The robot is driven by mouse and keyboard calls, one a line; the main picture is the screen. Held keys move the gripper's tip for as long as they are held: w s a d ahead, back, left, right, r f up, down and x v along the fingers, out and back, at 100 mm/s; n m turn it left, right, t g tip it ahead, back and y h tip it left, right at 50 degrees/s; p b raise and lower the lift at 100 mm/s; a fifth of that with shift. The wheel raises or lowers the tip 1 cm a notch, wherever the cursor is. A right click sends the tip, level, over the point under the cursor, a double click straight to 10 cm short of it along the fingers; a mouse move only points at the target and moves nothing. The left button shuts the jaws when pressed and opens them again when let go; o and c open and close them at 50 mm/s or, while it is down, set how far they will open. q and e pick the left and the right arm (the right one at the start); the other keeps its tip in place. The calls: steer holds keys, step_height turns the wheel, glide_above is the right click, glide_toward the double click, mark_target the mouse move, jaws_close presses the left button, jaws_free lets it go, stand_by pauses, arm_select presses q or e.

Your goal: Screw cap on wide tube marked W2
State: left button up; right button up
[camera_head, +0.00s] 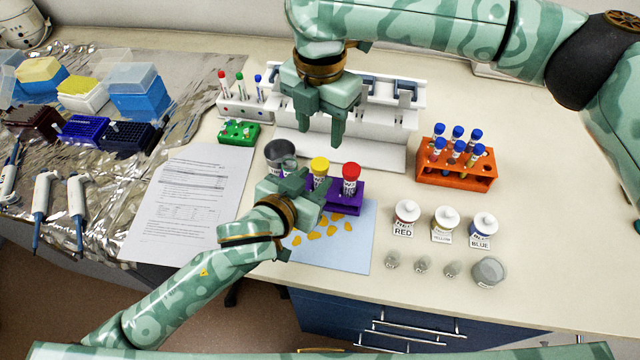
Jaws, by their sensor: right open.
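A purple rack (347,203) holds a wide tube with a yellow cap (319,166) and a wide tube with a red cap (350,171). Their markings are too small to read, so I cannot tell which is W2. My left gripper (305,184) is at the rack's left part, in front of the yellow-capped tube, and hides that end. I cannot tell whether it grips anything. A dark grey round vessel (281,153) shows just behind it. My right gripper (322,138) is open and empty, pointing down above and behind the yellow-capped tube.
A white stand (384,150) is behind the rack. An orange rack (456,178) of blue-capped tubes stands right, with bottles labelled RED (405,214), YELLOW and BLUE before it. A blue mat (357,255) with orange pieces lies in front; papers (185,200) lie left.

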mark_target(316, 177)
arm_select(q)
steer(key=shift+x, duration=1.8)
steer(key=shift+c, duration=0.4)
